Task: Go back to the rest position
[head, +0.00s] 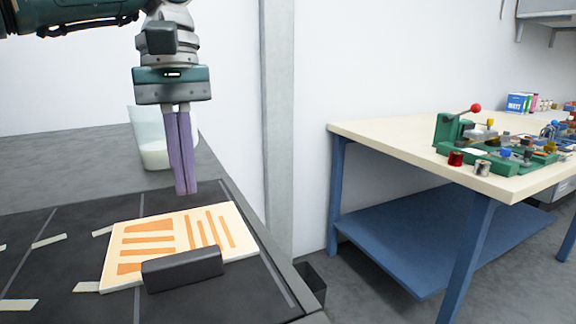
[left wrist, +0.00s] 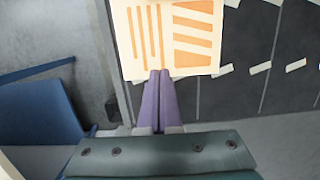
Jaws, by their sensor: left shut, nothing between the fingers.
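My left gripper (head: 187,192) points straight down above the dark work surface, just behind a pale board. Its purple fingers are shut together with nothing between them, and they also show in the left wrist view (left wrist: 159,74). The board (head: 240,246) carries orange stripes and lies flat; it also shows in the left wrist view (left wrist: 182,76). A dark block (head: 183,270) lies on its front edge in the head view. My right gripper is not in view.
A translucent container (head: 150,135) with pale contents stands behind my left gripper. Pale tape strips (head: 48,241) lie on the dark work surface (head: 60,275). A grey post (head: 278,130) rises to the right. A blue-legged table (head: 385,136) at the right holds a green fixture (head: 455,148) and small parts.

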